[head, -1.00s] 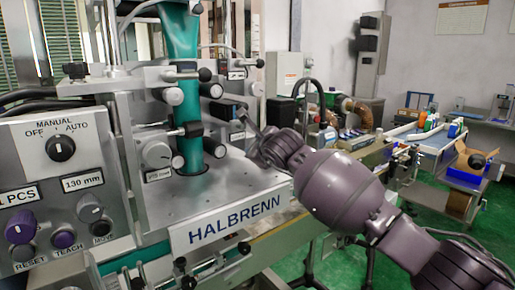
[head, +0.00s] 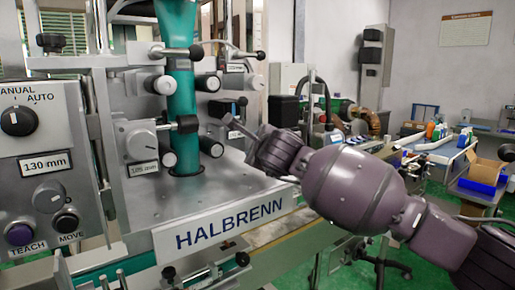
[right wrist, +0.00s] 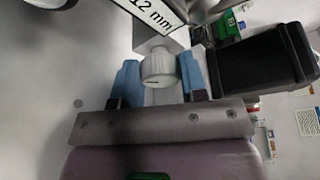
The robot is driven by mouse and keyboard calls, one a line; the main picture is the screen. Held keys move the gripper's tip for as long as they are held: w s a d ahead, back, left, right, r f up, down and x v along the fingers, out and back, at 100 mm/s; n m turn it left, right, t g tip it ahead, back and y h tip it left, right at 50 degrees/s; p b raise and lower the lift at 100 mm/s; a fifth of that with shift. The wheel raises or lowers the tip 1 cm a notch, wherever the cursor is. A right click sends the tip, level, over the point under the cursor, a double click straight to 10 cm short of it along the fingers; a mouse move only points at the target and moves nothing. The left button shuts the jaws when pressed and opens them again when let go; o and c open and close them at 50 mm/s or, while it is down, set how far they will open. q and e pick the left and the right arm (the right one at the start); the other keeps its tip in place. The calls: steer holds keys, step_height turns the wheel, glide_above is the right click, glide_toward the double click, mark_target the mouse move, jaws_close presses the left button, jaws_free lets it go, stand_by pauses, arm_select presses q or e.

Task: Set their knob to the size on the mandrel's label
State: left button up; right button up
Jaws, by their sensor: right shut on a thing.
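My right arm comes in from the right in the head view, its wrist end (head: 272,150) beside the roller unit. In the right wrist view my right gripper (right wrist: 160,78) has blue fingertips on both sides of a small white ribbed knob (right wrist: 158,68) and is shut on it. The knob has a dark index mark. A partly cut-off label (right wrist: 155,15) above it shows "12 mm". A teal sleeve (head: 181,85) runs down between the rollers; the mandrel itself cannot be made out. A panel label (head: 46,163) reads 130 mm; a smaller label (head: 143,168) is hard to read. My left gripper is out of view.
Clamp levers and rollers (head: 212,147) crowd the machine. A black block (right wrist: 265,62) stands close right of the gripper in the wrist view.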

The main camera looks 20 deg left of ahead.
steer(key=o, duration=0.9)
steer(key=shift+s, duration=0.1)
steer(key=shift+p+v, duration=0.3)
steer(key=shift+v, duration=5.05)
steer(key=shift+r, duration=0.1)
